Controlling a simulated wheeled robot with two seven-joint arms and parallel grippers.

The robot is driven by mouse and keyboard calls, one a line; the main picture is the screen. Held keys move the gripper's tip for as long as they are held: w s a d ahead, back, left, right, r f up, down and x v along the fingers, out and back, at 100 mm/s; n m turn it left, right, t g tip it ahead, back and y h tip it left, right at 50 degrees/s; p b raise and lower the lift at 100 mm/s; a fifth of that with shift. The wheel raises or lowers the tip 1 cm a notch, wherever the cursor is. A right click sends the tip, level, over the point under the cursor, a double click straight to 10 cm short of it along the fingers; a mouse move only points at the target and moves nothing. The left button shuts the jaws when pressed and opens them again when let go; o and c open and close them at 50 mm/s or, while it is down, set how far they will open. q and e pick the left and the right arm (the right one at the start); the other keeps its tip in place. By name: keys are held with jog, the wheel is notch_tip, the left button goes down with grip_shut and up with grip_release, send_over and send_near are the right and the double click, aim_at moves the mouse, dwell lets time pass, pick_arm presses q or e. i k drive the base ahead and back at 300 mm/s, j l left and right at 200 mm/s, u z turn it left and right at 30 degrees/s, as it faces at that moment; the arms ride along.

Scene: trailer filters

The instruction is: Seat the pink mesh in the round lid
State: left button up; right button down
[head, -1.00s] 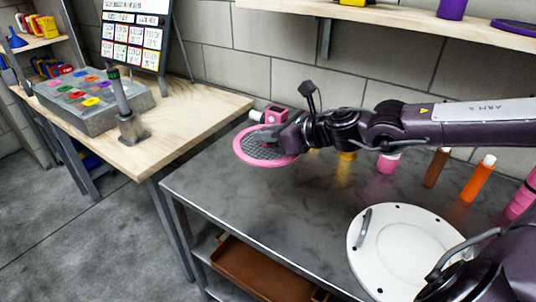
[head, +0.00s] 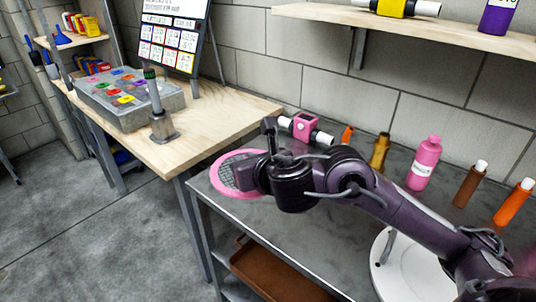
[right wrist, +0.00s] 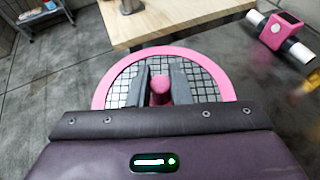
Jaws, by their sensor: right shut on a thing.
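The pink mesh (head: 229,177) is a round grey grid with a pink rim and a pink knob in its middle. My right gripper (head: 250,176) is shut on it by the knob. In the right wrist view the two fingers (right wrist: 160,88) stand on either side of the pink knob (right wrist: 160,86). The mesh is near the left end of the dark bench, seemingly above its surface. The round lid (head: 392,266), a white disc with a handle, lies on the bench at the lower right, largely hidden behind my right arm. My left gripper is not in view.
On the dark bench (head: 330,231) stand a pink-and-white tube part (head: 305,129) and several bottles, among them a pink one (head: 424,163), along the back. A wooden table (head: 200,134) with a grey tray of coloured pieces is at left. A brown tray (head: 268,272) sits below.

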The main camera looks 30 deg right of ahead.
aim_at(401, 269)
jog(key=z, duration=1.15)
jog(key=i+j+z, duration=0.1)
jog(key=z, duration=0.35)
jog(key=j+z, duration=0.25)
jog(key=z, duration=0.15)
jog(key=i+j+z, duration=0.1)
jog(key=j+z, duration=0.15)
jog(key=z, duration=0.2)
jog(key=j+z, duration=0.2)
jog(key=z, duration=0.25)
jog(key=j, duration=1.3)
jog(key=k, duration=0.05)
